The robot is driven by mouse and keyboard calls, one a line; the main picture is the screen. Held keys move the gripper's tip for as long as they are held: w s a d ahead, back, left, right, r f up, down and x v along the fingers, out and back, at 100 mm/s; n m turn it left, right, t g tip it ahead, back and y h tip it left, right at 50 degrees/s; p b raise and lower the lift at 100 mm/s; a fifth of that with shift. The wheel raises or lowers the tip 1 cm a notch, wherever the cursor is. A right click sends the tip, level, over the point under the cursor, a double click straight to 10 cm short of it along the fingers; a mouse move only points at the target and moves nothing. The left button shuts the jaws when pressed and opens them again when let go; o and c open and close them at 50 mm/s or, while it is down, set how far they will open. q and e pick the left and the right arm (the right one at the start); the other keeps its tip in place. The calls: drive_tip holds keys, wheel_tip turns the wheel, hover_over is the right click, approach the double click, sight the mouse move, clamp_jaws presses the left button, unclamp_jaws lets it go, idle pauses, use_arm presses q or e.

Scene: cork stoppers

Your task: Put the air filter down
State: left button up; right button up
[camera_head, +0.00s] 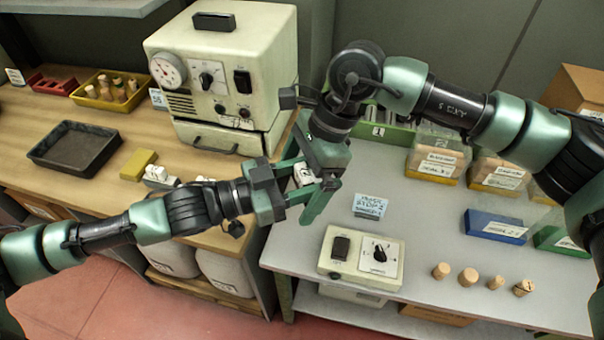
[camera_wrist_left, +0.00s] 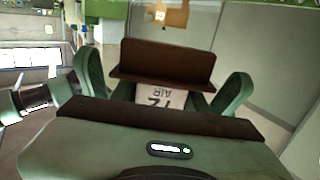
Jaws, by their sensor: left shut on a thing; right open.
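The air filter (camera_head: 303,174) is a small white block with dark marks, held up in the air between my two grippers. My left gripper (camera_head: 293,186) is shut on it.
Below right is a grey table with a switch box (camera_head: 361,258), several corks (camera_head: 468,277) and a blue bin (camera_head: 496,226). The wooden bench at left holds a black tray (camera_head: 75,148), a yellow block (camera_head: 138,165) and a cream machine (camera_head: 222,75). Grey tabletop around the small sign (camera_head: 370,205) is clear.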

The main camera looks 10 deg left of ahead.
drive_tip(key=c, duration=0.9)
use_arm(q)
drive_tip(key=o, duration=0.9)
use_arm(e)
drive_tip(key=c, duration=0.3)
use_arm(q)
drive_tip(key=o, duration=0.5)
